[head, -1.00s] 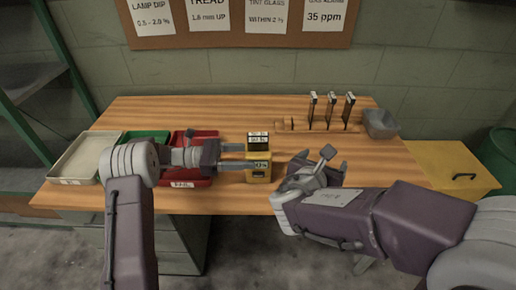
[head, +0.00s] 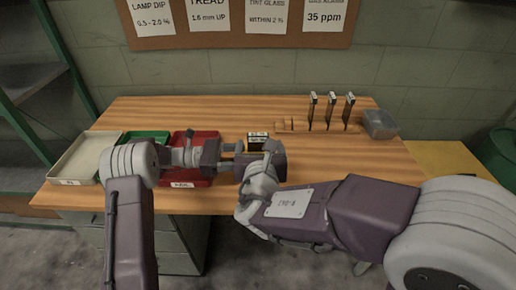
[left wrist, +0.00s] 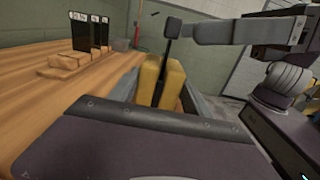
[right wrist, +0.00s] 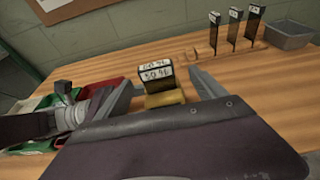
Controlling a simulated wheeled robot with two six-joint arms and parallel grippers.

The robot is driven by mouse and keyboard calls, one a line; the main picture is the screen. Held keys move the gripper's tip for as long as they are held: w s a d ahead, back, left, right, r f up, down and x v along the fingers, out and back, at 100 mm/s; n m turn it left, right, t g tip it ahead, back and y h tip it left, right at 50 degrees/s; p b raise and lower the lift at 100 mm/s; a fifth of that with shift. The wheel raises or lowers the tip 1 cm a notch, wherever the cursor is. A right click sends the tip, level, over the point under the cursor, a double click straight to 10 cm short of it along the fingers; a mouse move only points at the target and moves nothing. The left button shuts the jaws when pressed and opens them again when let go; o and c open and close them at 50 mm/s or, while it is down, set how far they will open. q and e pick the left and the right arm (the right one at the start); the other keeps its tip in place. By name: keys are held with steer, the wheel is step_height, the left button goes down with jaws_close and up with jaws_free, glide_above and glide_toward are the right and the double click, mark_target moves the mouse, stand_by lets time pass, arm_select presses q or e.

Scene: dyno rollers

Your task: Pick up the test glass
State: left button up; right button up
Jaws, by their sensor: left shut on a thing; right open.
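The test glass, a dark plate with a white-labelled top (head: 257,136), stands upright in the slot of a small yellow meter (head: 256,148). The label (right wrist: 156,72) also shows in the right wrist view, above the yellow body (right wrist: 165,98). My left gripper (head: 234,156) is shut on the yellow meter from the left; its yellow halves (left wrist: 148,80) show between the fingers. My right gripper (head: 266,160) is open in front of the meter and hides most of it in the head view. In the right wrist view its fingers (right wrist: 164,82) stand apart on either side of the glass, not closed on it.
Three dark labelled plates (head: 331,108) stand in a wooden rack (head: 296,127) at the back right, beside a grey bin (head: 381,124). White (head: 72,168), green (head: 148,136) and red (head: 200,138) trays lie at the left.

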mark_target(258, 140)
steer(key=x, duration=0.5)
steer(key=shift+w+a, duration=0.1)
steer(key=shift+a, duration=0.15)
steer(key=c, duration=1.7)
step_height(258, 140, up, 18)
steer(key=shift+r, duration=0.1)
arm_select(q)
steer(key=o, duration=1.1)
steer(key=shift+o, duration=0.2)
